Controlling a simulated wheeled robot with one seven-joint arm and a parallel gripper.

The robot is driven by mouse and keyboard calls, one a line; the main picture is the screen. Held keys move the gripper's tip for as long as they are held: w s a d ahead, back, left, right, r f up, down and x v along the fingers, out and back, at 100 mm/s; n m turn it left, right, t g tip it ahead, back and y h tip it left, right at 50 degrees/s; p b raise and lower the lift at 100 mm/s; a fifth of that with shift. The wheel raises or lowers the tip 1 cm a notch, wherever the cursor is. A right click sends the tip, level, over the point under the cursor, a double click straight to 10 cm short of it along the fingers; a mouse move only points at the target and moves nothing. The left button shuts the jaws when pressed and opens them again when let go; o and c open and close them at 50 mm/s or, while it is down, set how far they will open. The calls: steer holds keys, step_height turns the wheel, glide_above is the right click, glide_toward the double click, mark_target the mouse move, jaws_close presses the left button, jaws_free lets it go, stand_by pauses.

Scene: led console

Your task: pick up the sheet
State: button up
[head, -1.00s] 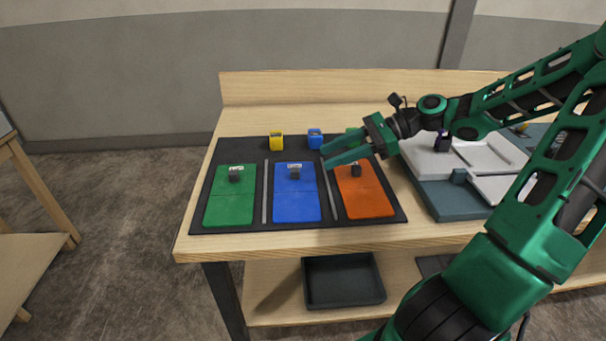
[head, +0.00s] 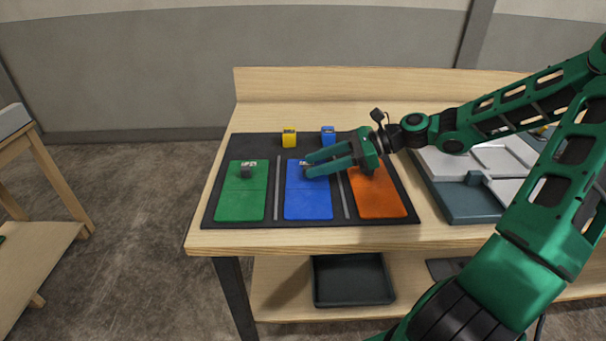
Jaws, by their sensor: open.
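Three coloured sheets lie flat on a dark mat (head: 270,223) on the bench: a green sheet (head: 240,203), a blue sheet (head: 309,204) and an orange sheet (head: 379,198). The green one has a small dark grip block (head: 246,172) with a light label near its far end. My gripper (head: 306,166) is open and points left, its fingertips over the far part of the blue sheet. The blue sheet's own block is mostly hidden by the fingers. My gripper's body covers the far end of the orange sheet. I cannot tell whether the fingers touch anything.
Thin grey strips (head: 278,188) separate the sheets. A yellow block (head: 289,138) and a blue block (head: 328,135) stand along the mat's far edge. A grey-white console (head: 470,200) sits at right, under my arm. A dark tray (head: 352,298) is on the lower shelf.

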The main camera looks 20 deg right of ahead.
steer(key=shift+w+a+f, duration=0.15)
steer(key=shift+a+f, duration=0.05)
steer(key=shift+a, duration=0.4)
jaws_close()
